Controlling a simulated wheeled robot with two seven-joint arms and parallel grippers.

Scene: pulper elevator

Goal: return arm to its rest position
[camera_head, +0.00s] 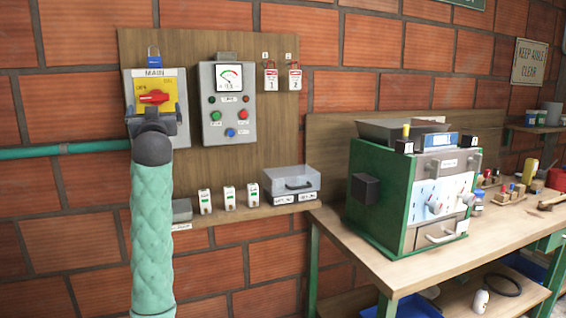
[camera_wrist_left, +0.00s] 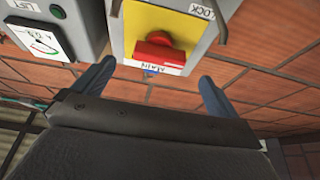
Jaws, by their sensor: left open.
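My left arm comes up from the bottom left in the head view, in a quilted green sleeve with a dark wrist. My left gripper (camera_wrist_left: 155,85) is open, its two blue fingers spread apart in the left wrist view. It is in front of the lower part of the main switch box, with nothing seen between the fingers. The box has a yellow plate (camera_head: 171,90) and a red rotary handle (camera_head: 154,97), which also shows in the left wrist view (camera_wrist_left: 157,53). A blue padlock (camera_head: 154,58) is at the top of the box. My right gripper is not in view.
A grey control panel (camera_head: 243,122) with a gauge hangs right of the switch. A small shelf below holds several white tags and a clear-lidded box (camera_head: 291,180). A workbench (camera_head: 341,240) on the right carries a green machine (camera_head: 375,212). A green pipe (camera_head: 60,149) runs along the wall at left.

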